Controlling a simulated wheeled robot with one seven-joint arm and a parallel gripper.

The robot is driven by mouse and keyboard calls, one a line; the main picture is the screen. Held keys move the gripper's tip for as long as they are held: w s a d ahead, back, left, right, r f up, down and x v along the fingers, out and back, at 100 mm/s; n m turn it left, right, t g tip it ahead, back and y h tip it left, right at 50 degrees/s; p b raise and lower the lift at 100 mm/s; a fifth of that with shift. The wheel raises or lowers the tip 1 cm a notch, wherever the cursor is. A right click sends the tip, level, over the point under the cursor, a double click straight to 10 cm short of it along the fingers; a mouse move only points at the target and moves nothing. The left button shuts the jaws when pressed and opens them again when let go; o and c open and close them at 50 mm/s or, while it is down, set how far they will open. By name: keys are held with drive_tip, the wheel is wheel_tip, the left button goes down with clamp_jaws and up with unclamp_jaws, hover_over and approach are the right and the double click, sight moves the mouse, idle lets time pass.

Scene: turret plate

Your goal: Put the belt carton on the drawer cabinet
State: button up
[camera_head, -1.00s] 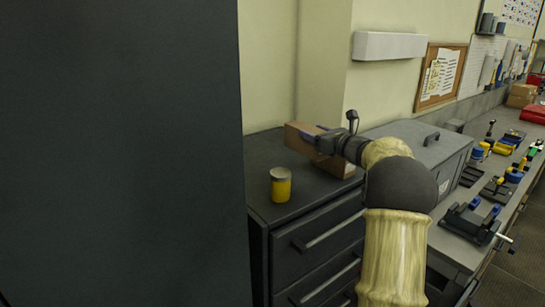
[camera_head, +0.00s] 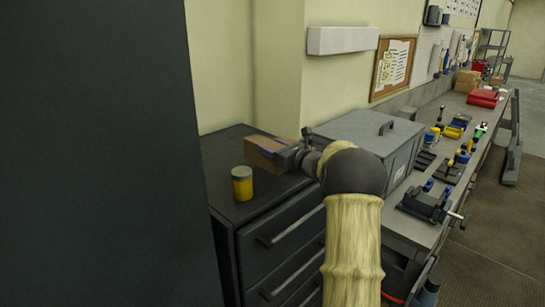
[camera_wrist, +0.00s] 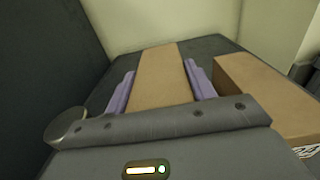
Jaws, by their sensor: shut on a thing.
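My gripper (camera_head: 280,153) is shut on a plain brown carton (camera_wrist: 165,75), which I take to be the belt carton. Its purple fingers lie along both sides of it in the wrist view. In the head view the brown carton shape (camera_head: 262,154) is over the back of the dark drawer cabinet's top (camera_head: 222,150). I cannot tell whether the held carton touches the top. A second brown carton (camera_wrist: 265,95), with a printed label, is close to the right of the held one in the wrist view. My gripper and wrist hide part of the cartons in the head view.
A yellow can (camera_head: 242,184) stands on the cabinet top, left of my gripper. A grey lidded box (camera_head: 365,135) stands to the right, on a long workbench with a vise (camera_head: 430,205) and several tools. A tall dark panel (camera_head: 90,150) fills the left.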

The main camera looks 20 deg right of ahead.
wheel_tip(320, 180, down, 4)
drive_tip(key=shift+d+r+p, duration=0.1)
drive_tip(key=shift+r+p, duration=0.15)
drive_tip(key=shift+p, duration=0.5)
drive_tip(key=shift+f, duration=0.15)
drive_tip(key=o, duration=1.2)
drive_tip(key=shift+s, duration=0.1)
drive_tip(key=b+v, duration=0.5)
drive_tip(key=v, duration=0.7)
